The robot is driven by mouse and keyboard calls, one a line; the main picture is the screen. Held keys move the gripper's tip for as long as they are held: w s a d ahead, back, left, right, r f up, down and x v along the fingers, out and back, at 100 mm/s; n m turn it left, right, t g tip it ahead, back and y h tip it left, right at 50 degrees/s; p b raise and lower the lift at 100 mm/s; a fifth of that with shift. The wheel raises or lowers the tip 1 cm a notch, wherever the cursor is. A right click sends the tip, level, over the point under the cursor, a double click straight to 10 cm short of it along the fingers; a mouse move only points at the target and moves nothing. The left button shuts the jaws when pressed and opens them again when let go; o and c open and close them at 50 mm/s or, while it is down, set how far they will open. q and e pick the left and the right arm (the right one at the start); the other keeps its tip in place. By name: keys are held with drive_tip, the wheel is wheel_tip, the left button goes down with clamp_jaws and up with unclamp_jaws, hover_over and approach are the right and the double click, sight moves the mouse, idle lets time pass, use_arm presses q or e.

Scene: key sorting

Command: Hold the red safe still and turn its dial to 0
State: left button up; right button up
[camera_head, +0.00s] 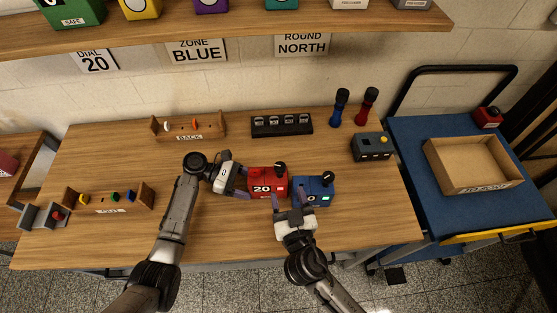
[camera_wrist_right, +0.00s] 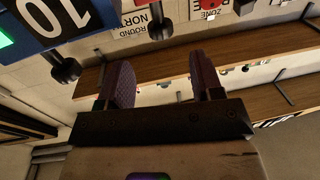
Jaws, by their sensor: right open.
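The red safe (camera_head: 267,185) stands on the table, its front label reading 20, with a black dial knob (camera_head: 281,166) at its top right. My left gripper (camera_head: 244,184) is at the safe's left side with its purple fingers spread apart; I cannot tell whether they press on the safe. My right gripper (camera_head: 294,197) is open and empty in front of the gap between the red safe and a blue safe (camera_head: 318,188). In the right wrist view, the right gripper's open jaws (camera_wrist_right: 163,80) have nothing between them.
The blue safe stands close to the right of the red one, with a black knob (camera_head: 327,176). Behind are a black rack (camera_head: 282,132), a grey box (camera_head: 370,153), and a blue and a red flashlight (camera_head: 340,106). The front table area is clear. A sign (camera_head: 95,61) reads DIAL 20.

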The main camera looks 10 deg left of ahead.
sight(279, 162)
drive_tip(key=x, duration=1.1)
drive_tip(key=c, duration=0.9)
drive_tip(key=shift+c, duration=0.2)
